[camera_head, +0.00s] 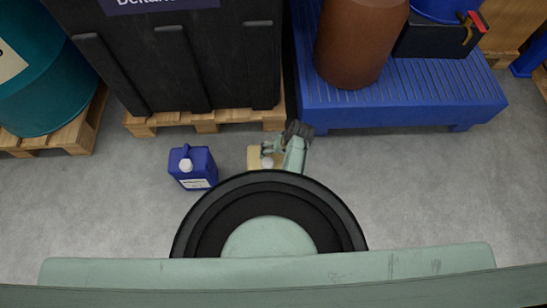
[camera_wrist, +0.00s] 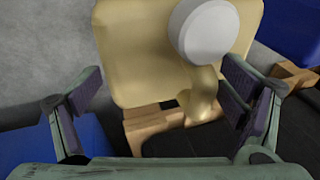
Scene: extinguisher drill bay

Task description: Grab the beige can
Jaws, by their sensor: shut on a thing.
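The beige can (camera_head: 253,158) shows in the head view just beyond my round base, partly hidden by my gripper (camera_head: 271,148) and the base rim. In the wrist view the beige can (camera_wrist: 145,50) fills the upper middle, with a round white cap and a moulded handle facing the camera. My gripper (camera_wrist: 162,80) has one finger on each side of it and is shut on it near the handle. I cannot tell whether the can rests on the floor or hangs just above it.
A blue can (camera_head: 194,167) with a white cap stands on the grey floor to the left. A black crate (camera_head: 180,60) on a wooden pallet (camera_head: 215,120) is behind. A blue spill platform (camera_head: 420,100) bearing a brown drum (camera_head: 360,45) is at the back right. Floor is clear on the right.

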